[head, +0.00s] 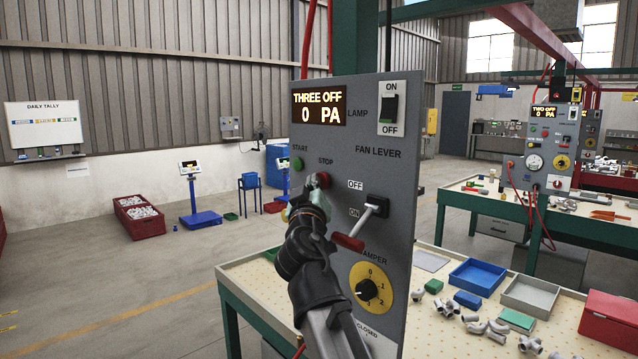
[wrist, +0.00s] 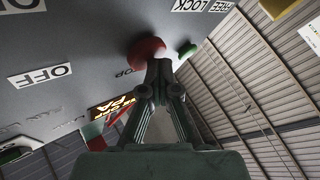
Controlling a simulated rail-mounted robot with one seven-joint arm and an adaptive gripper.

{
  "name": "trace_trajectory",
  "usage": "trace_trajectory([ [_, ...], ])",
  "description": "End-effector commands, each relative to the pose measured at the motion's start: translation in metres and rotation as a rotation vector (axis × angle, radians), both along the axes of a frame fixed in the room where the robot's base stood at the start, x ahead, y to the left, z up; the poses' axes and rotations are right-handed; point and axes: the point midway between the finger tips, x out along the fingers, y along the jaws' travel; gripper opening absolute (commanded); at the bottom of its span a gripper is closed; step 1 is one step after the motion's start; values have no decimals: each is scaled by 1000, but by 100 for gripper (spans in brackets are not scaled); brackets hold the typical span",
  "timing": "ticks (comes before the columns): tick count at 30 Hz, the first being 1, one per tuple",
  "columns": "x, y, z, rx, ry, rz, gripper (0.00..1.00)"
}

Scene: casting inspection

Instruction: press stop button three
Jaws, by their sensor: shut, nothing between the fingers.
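The grey control panel (head: 340,150) stands upright on the near table, and its display (head: 319,108) reads "THREE OFF 0 PA". The red stop button (head: 322,178) sits below the STOP label; in the wrist view the red button (wrist: 146,50) is right at my fingertips. My gripper (head: 315,190) is shut and empty, its tips at the button and seemingly touching it. In the wrist view my gripper (wrist: 158,66) covers part of the button. The green start button (head: 297,163) is to its upper left.
The fan lever (head: 353,238) with its red handle sticks out right of my arm, near OFF/ON labels. The yellow damper dial (head: 372,288) is below it. A lamp switch (head: 389,108) is at the panel's top. Trays and pipe fittings (head: 490,328) lie on the table at right.

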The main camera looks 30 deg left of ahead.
Motion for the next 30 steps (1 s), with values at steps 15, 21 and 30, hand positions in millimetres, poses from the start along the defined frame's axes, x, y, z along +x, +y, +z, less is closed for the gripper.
trace_trajectory([
  [15,-16,4,-1,1,1,0,0],
  [21,-16,4,-1,0,1,0,0],
  [30,-32,8,-3,1,0,1,0],
])
